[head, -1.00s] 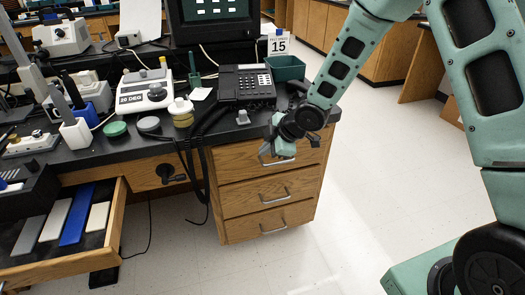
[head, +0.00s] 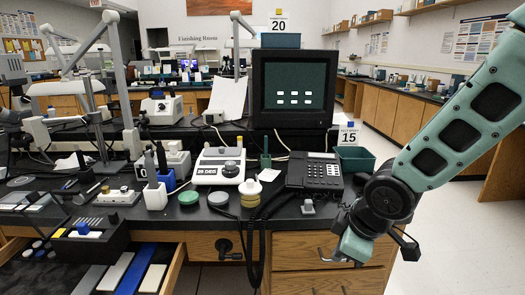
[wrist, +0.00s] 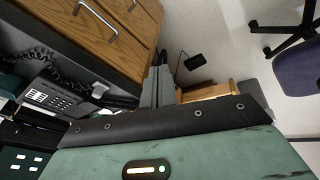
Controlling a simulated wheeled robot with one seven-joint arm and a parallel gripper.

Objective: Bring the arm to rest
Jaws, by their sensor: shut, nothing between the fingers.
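My gripper (head: 338,257) hangs at the lower right of the head view, in front of the wooden drawers at the bench's right end. It points down and to the left, and its fingers are partly hidden or cut small there. In the wrist view the two grey fingers (wrist: 158,86) lie side by side, shut with nothing between them. My teal arm comes in from the right edge of the head view.
The black bench top (head: 300,214) holds a phone (head: 315,173), a dial unit (head: 219,166), a monitor (head: 293,90) and a green bin (head: 355,158). An open drawer (head: 172,268) juts out at lower left. The floor (head: 440,250) at right is clear. A purple chair (wrist: 300,70) shows in the wrist view.

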